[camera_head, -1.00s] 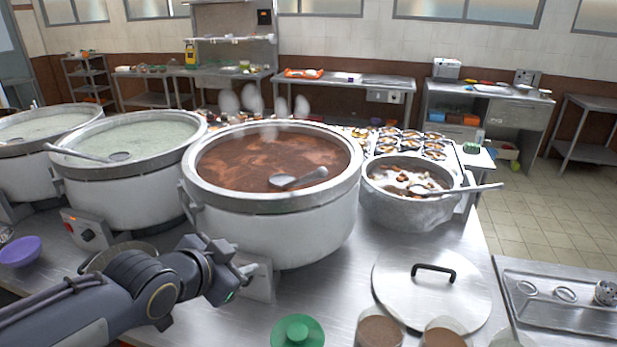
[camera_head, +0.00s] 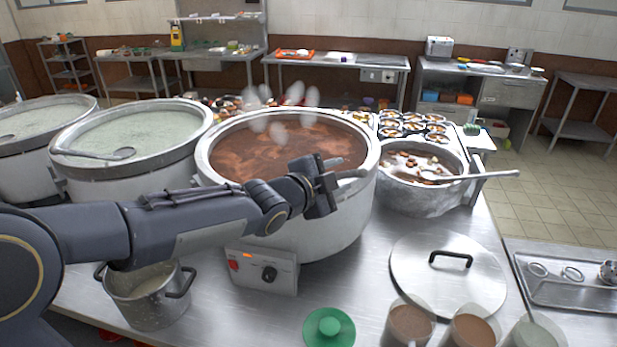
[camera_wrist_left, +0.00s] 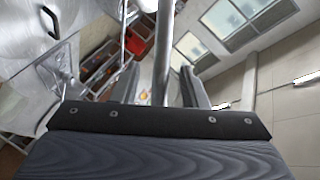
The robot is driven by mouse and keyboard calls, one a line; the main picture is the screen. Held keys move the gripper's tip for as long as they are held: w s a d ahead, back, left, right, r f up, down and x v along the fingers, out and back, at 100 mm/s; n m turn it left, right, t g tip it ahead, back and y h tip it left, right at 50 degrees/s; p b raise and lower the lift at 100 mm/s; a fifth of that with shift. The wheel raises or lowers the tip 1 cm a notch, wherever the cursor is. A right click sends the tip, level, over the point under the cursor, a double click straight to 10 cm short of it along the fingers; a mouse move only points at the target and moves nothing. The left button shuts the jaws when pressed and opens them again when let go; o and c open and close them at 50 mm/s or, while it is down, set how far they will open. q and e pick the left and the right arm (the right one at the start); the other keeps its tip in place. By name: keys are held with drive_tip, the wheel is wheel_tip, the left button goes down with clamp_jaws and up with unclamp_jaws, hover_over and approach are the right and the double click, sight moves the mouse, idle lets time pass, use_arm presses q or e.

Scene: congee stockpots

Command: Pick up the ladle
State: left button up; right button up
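A metal ladle (camera_head: 353,173) lies in the large pot of red-brown congee (camera_head: 254,153); its handle end shows over the right rim, and my gripper hides much of the rest. My left gripper (camera_head: 335,168) is over the pot's right front part, at the ladle. In the left wrist view, the ladle's handle (camera_wrist_left: 163,55) runs between the two fingers of the left gripper (camera_wrist_left: 162,85). The fingers stand apart, with gaps seen beside the handle. My right gripper is not in view.
Other ladles rest on the green congee pot (camera_head: 120,130) and the smaller pot (camera_head: 418,195) at right. A steel lid (camera_head: 420,280), filled cups (camera_head: 410,325), a green lid (camera_head: 329,328) and a small lidless pot (camera_head: 150,305) stand in front. Counter between them is partly clear.

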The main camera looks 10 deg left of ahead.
use_arm(q)
clamp_jaws()
idle(0.3)
idle(1.2)
